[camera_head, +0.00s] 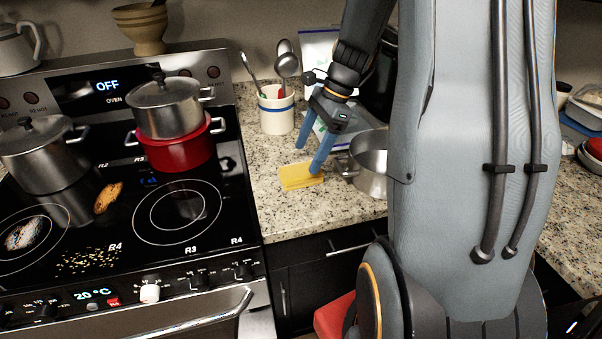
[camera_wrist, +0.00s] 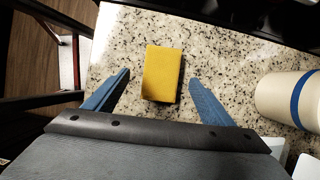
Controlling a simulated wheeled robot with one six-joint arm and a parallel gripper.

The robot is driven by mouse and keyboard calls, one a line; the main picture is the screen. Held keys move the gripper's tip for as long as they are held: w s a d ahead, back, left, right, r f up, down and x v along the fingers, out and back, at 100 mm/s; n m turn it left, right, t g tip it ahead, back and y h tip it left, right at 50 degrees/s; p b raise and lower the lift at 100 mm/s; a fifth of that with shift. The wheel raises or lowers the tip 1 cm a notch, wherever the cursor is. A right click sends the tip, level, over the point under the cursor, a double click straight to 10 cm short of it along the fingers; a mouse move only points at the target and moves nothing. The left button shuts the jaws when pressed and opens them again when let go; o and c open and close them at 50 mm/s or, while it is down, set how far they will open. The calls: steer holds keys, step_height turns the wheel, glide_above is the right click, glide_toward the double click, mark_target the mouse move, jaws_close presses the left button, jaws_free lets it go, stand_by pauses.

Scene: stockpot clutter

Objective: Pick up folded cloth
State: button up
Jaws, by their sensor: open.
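The folded cloth (camera_head: 300,178) is a small yellow rectangle lying flat on the speckled granite counter, just right of the stove. In the wrist view the cloth (camera_wrist: 162,73) lies between and slightly beyond my two fingertips, with bare counter around it. My gripper (camera_head: 309,161) points down over the cloth, and its blue fingers (camera_wrist: 159,82) are spread apart with nothing between them. One fingertip overlaps the cloth in the head view, so I cannot tell whether it touches.
A steel pot (camera_head: 369,176) stands close right of the cloth. A white, blue-striped utensil crock (camera_head: 276,112) stands behind it and also shows in the wrist view (camera_wrist: 285,98). The stove (camera_head: 130,240) with pots is at left. Bare counter (camera_head: 275,215) lies in front.

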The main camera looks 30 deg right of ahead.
mark_target(300, 170)
steer(key=p+x, duration=0.2)
steer(key=x, duration=0.2)
steer(key=shift+w+a+f, duration=0.1)
steer(key=shift+w+f, duration=0.05)
steer(key=shift+f, duration=0.1)
steer(key=shift+a+f, duration=0.1)
steer(key=shift+f, duration=0.2)
steer(key=shift+f, duration=0.25)
stand_by(0.3)
steer(key=c, duration=1.2)
steer(key=shift+o, duration=0.2)
step_height(300, 170, up, 11)
steer(key=b, duration=0.2)
steer(key=shift+f, duration=0.2)
